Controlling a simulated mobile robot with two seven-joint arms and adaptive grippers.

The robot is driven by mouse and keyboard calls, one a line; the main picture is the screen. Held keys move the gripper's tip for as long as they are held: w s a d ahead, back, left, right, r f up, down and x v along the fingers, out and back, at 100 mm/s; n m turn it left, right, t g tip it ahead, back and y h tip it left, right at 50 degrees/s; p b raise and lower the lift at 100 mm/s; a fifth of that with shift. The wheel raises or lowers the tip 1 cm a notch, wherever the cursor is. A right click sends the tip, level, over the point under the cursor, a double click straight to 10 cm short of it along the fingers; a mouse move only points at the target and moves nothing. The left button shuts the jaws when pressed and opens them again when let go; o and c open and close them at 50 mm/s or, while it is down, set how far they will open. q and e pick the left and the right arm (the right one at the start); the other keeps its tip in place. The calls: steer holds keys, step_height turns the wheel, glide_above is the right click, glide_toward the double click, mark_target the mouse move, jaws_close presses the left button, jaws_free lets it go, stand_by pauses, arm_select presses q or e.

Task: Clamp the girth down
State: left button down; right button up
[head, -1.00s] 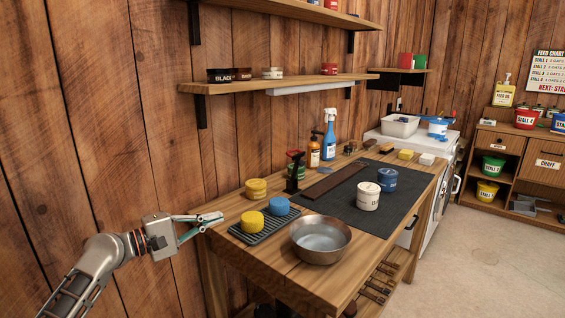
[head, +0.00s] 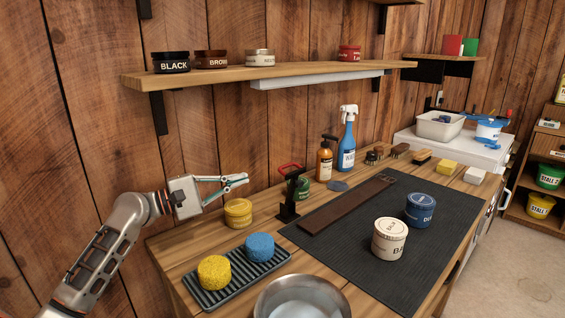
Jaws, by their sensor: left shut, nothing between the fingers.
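The girth, a long dark brown leather strap (head: 345,208), lies flat on the black mat (head: 400,281), with its near end close to the clamp. The clamp (head: 289,193) is a black upright piece with a red handle at its top, standing on the bench at the mat's left edge. Whether its arm presses on the strap I cannot tell. My left gripper (head: 245,180) is shut and empty. In the picture it is left of the clamp's red handle and apart from it, above the yellow round tin or sponge. My right gripper is not in view.
A ribbed tray (head: 229,284) holds yellow and blue sponges. A metal bowl (head: 301,300), white tin (head: 389,239) and blue tin (head: 420,210) stand nearby. A shelf (head: 225,76) overhangs behind.

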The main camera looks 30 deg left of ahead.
mark_target(289, 188)
arm_select(q)
steer(key=shift+w+d, duration=0.1)
steer(key=shift+w, duration=0.2)
steer(key=shift+w+d+r, duration=0.15)
steer(key=shift+w+d, duration=0.05)
steer(key=x, duration=0.8)
steer(key=shift+w+d, duration=0.3)
steer(key=shift+w, duration=0.05)
